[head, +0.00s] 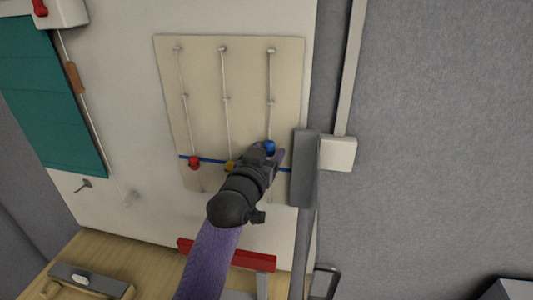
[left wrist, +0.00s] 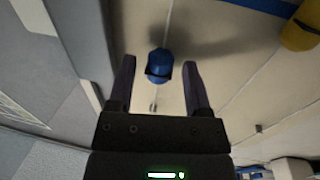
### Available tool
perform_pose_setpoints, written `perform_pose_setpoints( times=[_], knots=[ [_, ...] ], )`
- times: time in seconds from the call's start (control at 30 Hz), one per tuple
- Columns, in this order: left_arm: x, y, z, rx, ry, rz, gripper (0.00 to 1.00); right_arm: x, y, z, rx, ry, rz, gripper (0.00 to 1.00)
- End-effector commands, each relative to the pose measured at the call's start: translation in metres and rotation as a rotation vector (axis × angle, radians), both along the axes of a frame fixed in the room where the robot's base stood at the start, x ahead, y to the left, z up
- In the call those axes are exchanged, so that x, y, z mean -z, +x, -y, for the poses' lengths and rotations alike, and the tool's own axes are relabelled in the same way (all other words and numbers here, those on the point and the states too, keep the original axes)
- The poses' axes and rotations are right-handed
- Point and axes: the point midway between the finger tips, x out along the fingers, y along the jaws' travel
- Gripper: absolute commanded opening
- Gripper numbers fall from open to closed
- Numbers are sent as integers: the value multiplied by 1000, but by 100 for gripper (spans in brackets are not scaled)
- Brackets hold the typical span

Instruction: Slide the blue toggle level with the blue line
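The blue toggle (head: 269,147) sits on the right-hand cord of a cream panel (head: 205,70). The blue line (head: 212,159) runs across the lower panel, partly hidden by my left gripper (head: 273,155). In the head view the blue toggle shows a little above the line's height at that cord. In the left wrist view the blue toggle (left wrist: 159,67) appears between my two open fingers, with a gap on each side. The blue line also shows at the upper right there (left wrist: 265,5). My right gripper is not in view.
A red toggle (head: 194,162) and a yellow toggle (head: 229,165) sit by the line on the other cords. A grey upright block (head: 304,168) and a white box (head: 338,153) stand close to the right. A red bar (head: 252,261) lies below the panel.

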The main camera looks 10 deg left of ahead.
Motion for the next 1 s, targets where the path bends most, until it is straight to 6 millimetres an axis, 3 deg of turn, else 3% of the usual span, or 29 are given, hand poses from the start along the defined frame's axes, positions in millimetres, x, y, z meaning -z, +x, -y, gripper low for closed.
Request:
perform_pose_setpoints(
  times=[0.03, 0.2, 0.3, 1.0],
  knots=[
    [0, 0, 0, 0, 0, 0, 51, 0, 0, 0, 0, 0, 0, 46],
    [0, 0, 0, 0, 0, 0, 15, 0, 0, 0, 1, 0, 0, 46],
    [0, 0, 0, 0, 0, -1, 0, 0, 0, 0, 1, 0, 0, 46],
    [1, 0, 0, 0, 0, -1, 0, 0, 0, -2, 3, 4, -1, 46]
  ],
)
